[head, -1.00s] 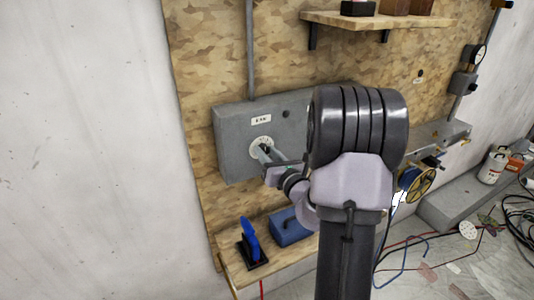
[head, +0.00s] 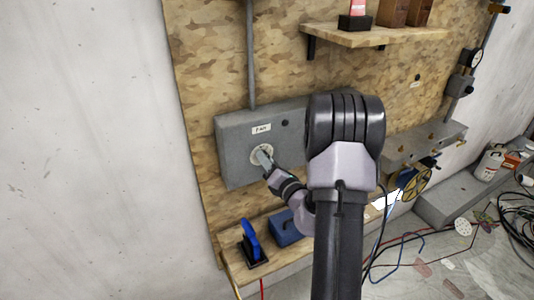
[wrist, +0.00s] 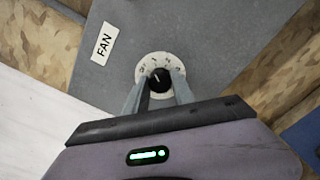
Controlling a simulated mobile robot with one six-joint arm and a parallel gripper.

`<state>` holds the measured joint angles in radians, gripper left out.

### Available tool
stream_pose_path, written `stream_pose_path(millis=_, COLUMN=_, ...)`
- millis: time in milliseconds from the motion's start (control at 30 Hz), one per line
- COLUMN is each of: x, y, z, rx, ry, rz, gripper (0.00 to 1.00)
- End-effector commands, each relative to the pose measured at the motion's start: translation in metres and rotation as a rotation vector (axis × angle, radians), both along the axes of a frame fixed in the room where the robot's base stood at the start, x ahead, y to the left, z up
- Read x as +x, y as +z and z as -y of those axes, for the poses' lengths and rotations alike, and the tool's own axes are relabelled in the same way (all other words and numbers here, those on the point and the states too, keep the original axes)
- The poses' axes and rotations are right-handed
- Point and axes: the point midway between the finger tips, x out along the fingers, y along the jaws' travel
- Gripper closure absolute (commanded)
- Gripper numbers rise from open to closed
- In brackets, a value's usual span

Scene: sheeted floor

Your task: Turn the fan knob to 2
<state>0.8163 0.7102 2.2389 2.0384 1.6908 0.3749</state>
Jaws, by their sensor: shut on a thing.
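The fan knob (wrist: 159,80) is black and round, with a pale mark on its face. It sits in a white dial plate (wrist: 146,62) with small numerals. I cannot tell for sure which numeral the mark points at. The dial (head: 256,149) is on the front of a grey box (head: 234,150) with a FAN label (head: 261,129), also seen in the wrist view (wrist: 103,44). My gripper (wrist: 158,86) is shut on the knob, one finger at each side. In the head view my gripper (head: 264,157) reaches the dial and hides most of the knob.
A wooden shelf (head: 375,38) with objects is above right. Below the box, a wooden ledge (head: 233,266) holds a blue-handled switch (head: 251,241) and a blue box (head: 284,228). Cables lie on the floor at the right.

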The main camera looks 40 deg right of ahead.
Motion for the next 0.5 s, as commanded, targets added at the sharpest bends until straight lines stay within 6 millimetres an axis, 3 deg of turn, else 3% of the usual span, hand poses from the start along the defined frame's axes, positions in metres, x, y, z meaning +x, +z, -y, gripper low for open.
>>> stream_pose_path(millis=500, x=-0.0004, y=0.003, z=0.0007, rx=0.468, ry=-0.002, rz=0.111, gripper=1.0)
